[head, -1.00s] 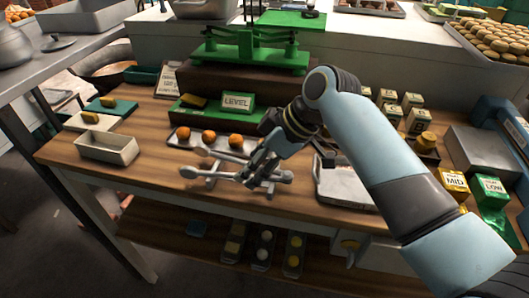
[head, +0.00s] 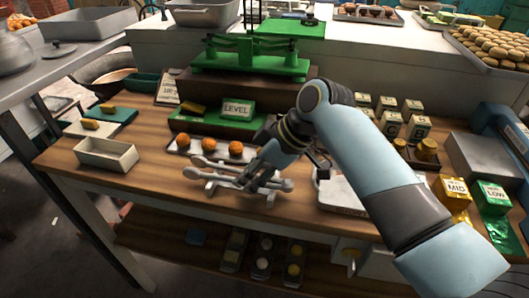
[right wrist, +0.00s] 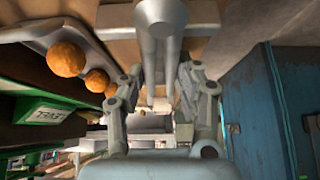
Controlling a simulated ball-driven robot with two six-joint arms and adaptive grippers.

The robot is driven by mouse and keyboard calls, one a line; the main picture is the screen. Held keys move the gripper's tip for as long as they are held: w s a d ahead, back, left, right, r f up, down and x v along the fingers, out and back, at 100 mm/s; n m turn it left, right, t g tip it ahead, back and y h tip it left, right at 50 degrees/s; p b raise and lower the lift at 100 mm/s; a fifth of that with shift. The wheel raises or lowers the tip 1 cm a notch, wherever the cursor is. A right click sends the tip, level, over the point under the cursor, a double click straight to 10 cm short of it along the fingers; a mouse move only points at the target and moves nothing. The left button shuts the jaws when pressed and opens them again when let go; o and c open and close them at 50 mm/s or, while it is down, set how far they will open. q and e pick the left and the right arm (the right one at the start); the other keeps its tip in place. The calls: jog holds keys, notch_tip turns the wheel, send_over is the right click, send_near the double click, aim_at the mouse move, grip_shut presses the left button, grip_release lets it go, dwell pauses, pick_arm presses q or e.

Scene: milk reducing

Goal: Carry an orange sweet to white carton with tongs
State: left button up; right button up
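The grey tongs (head: 228,170) are at the front of the table, above or on a low grey rest (head: 212,186); whether they still touch it I cannot tell. My right gripper (head: 257,178) is shut on the tongs near their right part. In the right wrist view the tongs (right wrist: 160,48) run between its two fingers. Three orange sweets (head: 208,145) sit in a row on a grey tray (head: 176,151) behind the tongs. Two orange sweets (right wrist: 67,59) show clearly in the right wrist view. The white carton (head: 107,155) stands open at the left. My left gripper is out of view.
A green balance (head: 250,58) stands behind, with a LEVEL sign (head: 237,107) below it. Small labelled blocks (head: 390,122) stand farther right. Bare wood lies between carton and tongs.

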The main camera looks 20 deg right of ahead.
jog(key=shift+r, duration=0.1)
notch_tip(320, 180, up, 12)
jog(key=p, duration=1)
